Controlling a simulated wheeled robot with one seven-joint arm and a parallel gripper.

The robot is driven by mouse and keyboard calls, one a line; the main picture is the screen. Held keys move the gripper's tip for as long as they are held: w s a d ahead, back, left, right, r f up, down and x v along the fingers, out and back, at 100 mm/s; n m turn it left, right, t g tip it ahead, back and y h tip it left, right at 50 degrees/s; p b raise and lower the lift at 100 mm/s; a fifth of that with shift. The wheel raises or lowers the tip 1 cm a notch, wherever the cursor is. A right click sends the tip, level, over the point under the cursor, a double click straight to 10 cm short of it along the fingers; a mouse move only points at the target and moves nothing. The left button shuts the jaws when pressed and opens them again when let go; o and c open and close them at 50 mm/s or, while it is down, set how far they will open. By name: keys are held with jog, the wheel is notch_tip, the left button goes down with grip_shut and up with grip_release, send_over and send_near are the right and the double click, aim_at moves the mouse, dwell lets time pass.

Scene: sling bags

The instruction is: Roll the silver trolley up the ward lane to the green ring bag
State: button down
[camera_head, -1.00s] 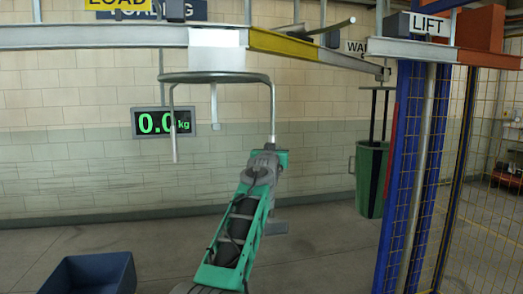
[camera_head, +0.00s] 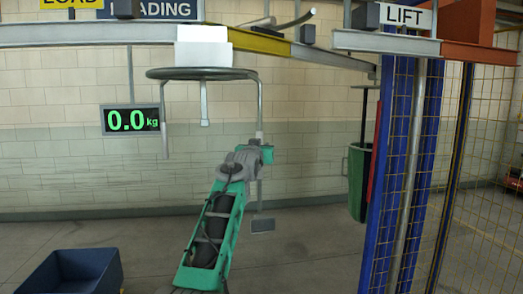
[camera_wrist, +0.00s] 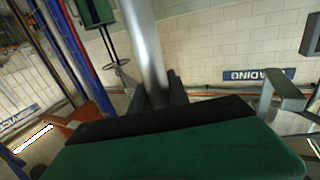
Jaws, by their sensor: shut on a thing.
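The silver trolley hangs under the overhead rail on the left, with a white block (camera_head: 203,45) above a round silver hoop (camera_head: 175,74) and several hanging legs. My gripper (camera_head: 259,143) is shut on its right-hand leg (camera_head: 260,105), below the hoop. In the wrist view the silver post (camera_wrist: 146,45) rises from between my dark fingers (camera_wrist: 160,94). The green ring bag (camera_head: 357,185) hangs to the right, apart from the trolley, partly hidden by the blue lift posts. In the wrist view it shows small at the top (camera_wrist: 98,10).
A yellow rail section (camera_head: 262,44) adjoins the trolley's right side, and the rail runs on to the LIFT sign (camera_head: 405,17). Blue posts (camera_head: 385,170) and yellow mesh stand at right. A blue bin (camera_head: 75,270) sits lower left. A display (camera_head: 131,119) reads 0.0 kg.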

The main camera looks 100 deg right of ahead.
jog(key=shift+s+a+f, duration=0.1)
jog(key=shift+s+a, duration=0.1)
jog(key=shift+s, duration=0.35)
jog(key=c, duration=1.7)
grip_release()
jog(key=shift+o, duration=1.3)
jog(key=shift+s+a, duration=0.15)
jog(key=shift+s, duration=0.25)
jog(key=shift+o, duration=0.8)
jog(key=shift+w+a, duration=0.1)
jog(key=shift+w, duration=0.2)
jog(key=shift+b+v, duration=2.95)
jog(key=shift+v, duration=0.95)
